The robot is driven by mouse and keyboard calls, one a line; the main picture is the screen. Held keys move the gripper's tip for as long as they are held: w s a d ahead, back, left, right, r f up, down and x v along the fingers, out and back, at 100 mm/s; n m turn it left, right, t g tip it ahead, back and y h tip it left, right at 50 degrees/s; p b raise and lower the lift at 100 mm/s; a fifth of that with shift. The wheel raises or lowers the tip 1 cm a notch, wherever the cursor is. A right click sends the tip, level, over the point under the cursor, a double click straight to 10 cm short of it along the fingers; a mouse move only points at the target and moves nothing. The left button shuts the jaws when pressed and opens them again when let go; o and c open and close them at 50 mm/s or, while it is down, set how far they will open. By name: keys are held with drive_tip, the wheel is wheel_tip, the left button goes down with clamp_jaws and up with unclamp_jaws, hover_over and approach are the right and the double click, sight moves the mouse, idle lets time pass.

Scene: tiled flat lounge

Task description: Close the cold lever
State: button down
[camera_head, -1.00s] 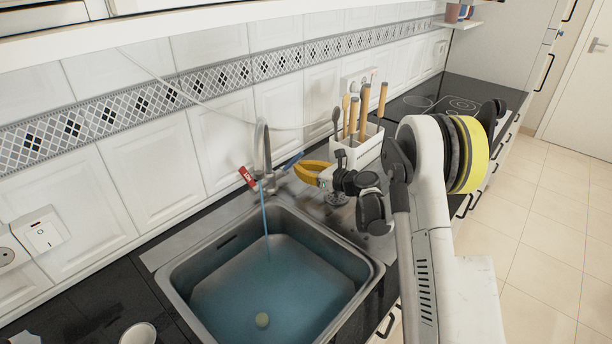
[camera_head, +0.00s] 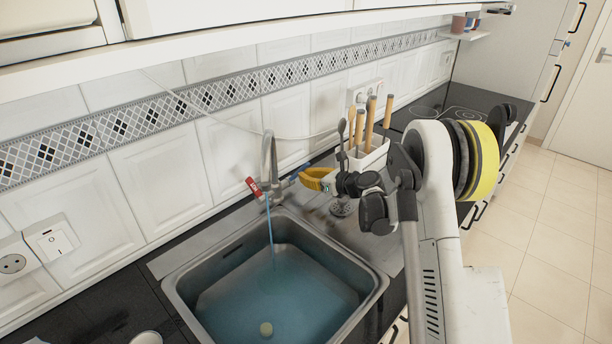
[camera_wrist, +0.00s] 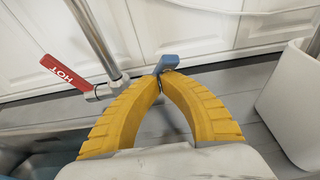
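The cold lever is the blue handle (camera_wrist: 168,63) on the right side of the tap; in the head view it shows as a small blue piece (camera_head: 302,169). My gripper (camera_wrist: 163,78) has yellow fingers whose tips meet right at the blue lever. The fingers look shut; I cannot tell whether the lever is pinched between them or only touched. My gripper also shows in the head view (camera_head: 306,177), just right of the tap. The metal tap (camera_head: 269,160) has a red lever marked HOT (camera_wrist: 63,75) on its left. A stream of water (camera_head: 271,232) runs into the sink.
The steel sink (camera_head: 176,297) holds bluish water. A white utensil holder (camera_head: 372,160) with wooden-handled tools stands close to the right of my gripper. The tiled wall (camera_head: 160,185) is close behind the tap. A cup (camera_head: 146,338) is at the bottom left.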

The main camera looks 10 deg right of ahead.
drive_tip(key=shift+r, duration=0.2)
drive_tip(key=r+g+h+p, duration=0.1)
drive_tip(key=p, duration=0.1)
drive_tip(key=w+a+g+h+p, duration=0.1)
drive_tip(key=g+p, duration=0.1)
drive_tip(key=shift+w+r, duration=0.2)
drive_tip(key=shift+r, duration=0.15)
drive_tip(key=shift+w+a+g+h, duration=0.15)
drive_tip(key=shift+w+g+h, duration=0.15)
drive_tip(key=shift+g, duration=0.2)
drive_tip(key=shift+w+a+r+p, duration=0.1)
drive_tip(key=shift+p, duration=0.25)
drive_tip(key=shift+w+a, duration=0.1)
drive_tip(key=shift+w, duration=0.05)
